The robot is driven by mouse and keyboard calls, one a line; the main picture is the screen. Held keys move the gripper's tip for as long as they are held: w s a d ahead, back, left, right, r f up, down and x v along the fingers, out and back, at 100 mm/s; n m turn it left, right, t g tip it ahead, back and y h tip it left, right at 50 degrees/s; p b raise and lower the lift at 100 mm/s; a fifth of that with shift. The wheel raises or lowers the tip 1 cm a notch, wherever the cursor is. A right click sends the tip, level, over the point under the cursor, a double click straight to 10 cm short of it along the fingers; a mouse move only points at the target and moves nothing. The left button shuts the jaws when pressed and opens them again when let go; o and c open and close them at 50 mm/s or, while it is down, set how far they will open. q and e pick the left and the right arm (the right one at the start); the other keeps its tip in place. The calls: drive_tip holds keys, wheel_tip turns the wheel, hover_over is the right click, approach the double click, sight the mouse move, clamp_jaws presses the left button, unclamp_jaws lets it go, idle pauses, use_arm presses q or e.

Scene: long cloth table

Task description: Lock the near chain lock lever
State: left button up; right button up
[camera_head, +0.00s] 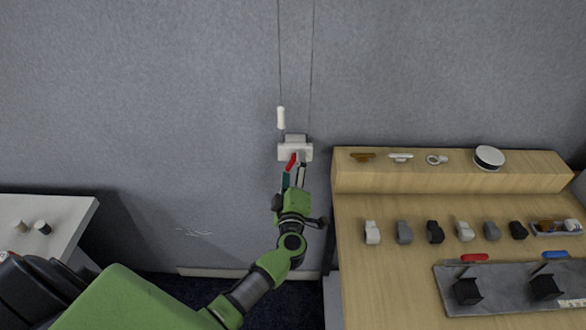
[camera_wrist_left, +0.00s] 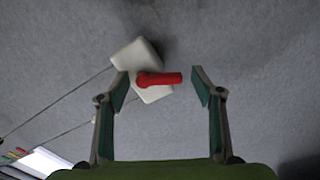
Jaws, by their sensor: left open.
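The chain lock is a small white box (camera_head: 295,151) on the grey wall, with a short red lever (camera_head: 291,161) at its lower side. My left gripper (camera_head: 294,175) is just below the box, its fingers pointing up at it. In the left wrist view the red lever (camera_wrist_left: 162,79) lies roughly level between the two open fingertips (camera_wrist_left: 162,84), with a gap at each side. The white box (camera_wrist_left: 138,56) shows behind and above the lever. The fingers hold nothing. My right gripper is not in view.
Two thin cords (camera_head: 279,60) run up the wall above the box, one with a white pull (camera_head: 281,117). A wooden bench (camera_head: 385,265) with a raised shelf (camera_head: 450,180) and several small parts stands right. A white table (camera_head: 70,212) is left. The wall around the box is clear.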

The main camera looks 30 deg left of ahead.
use_arm(q)
drive_tip(key=c, duration=1.1)
drive_tip(key=shift+w+d+n+b, duration=0.15)
drive_tip(key=shift+d+n+b, duration=0.1)
drive_tip(key=shift+n, duration=1.1)
drive_tip(key=shift+w+d+n+b, duration=0.1)
drive_tip(key=shift+d+n+b, duration=0.15)
drive_tip(key=shift+n, duration=1.1)
drive_tip(key=o, duration=1.1)
